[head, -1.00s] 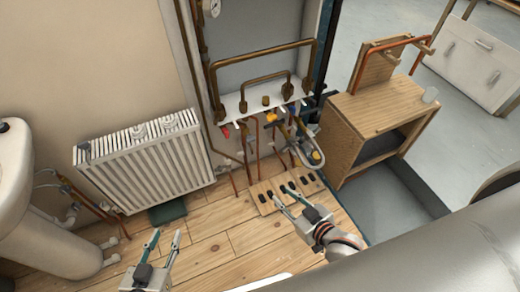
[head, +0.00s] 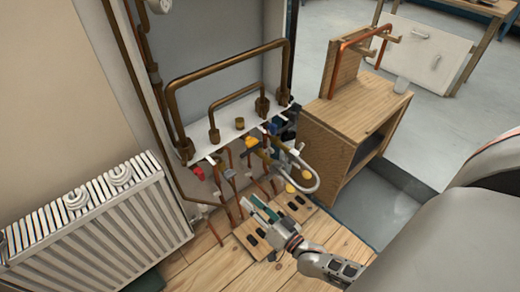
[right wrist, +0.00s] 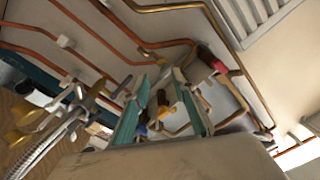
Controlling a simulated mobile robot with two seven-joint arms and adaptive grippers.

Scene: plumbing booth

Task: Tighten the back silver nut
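My right gripper (head: 256,205) is in the lower middle of the head view, just in front of and below the pipes and valves, with its teal-lined fingers apart and nothing seen between them. In the right wrist view, its fingers (right wrist: 160,108) stand apart, pointing at the valve group. A yellow-handled valve (head: 251,141) and a red handle (head: 198,173) sit under the white shelf. A silver looped hose (head: 311,182) hangs at the right of the group. I cannot make out the back silver nut among the fittings. My left gripper is out of view.
A white shelf (head: 223,138) carries arched copper pipes (head: 225,65). A white radiator (head: 95,225) stands left. A wooden cabinet (head: 350,125) stands right. A wooden board with black pieces (head: 297,207) lies on the floor below the valves.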

